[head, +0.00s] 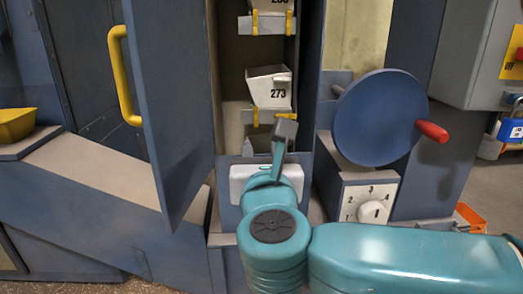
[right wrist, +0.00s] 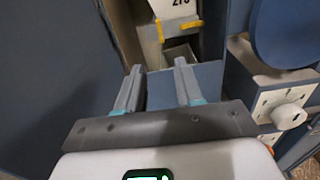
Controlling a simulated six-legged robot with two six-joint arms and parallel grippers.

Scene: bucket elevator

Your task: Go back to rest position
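My right gripper (head: 284,135) is in front of the lower part of the elevator shaft opening in the head view. In the right wrist view its two grey fingers (right wrist: 158,88) stand apart with nothing between them, so it is open and empty. A white bucket marked 273 (head: 268,88) hangs in the shaft just above and behind it. Another bucket (head: 270,5) shows above, and part of a lower one (right wrist: 179,53) shows beyond the fingertips. My left gripper is not in view.
A blue door (head: 178,100) with a yellow handle (head: 124,75) stands open left of the shaft. At the right are a blue wheel (head: 375,117) with a red handle (head: 432,131) and a numbered dial (head: 372,212). A yellow scoop-like object (head: 16,123) sits far left.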

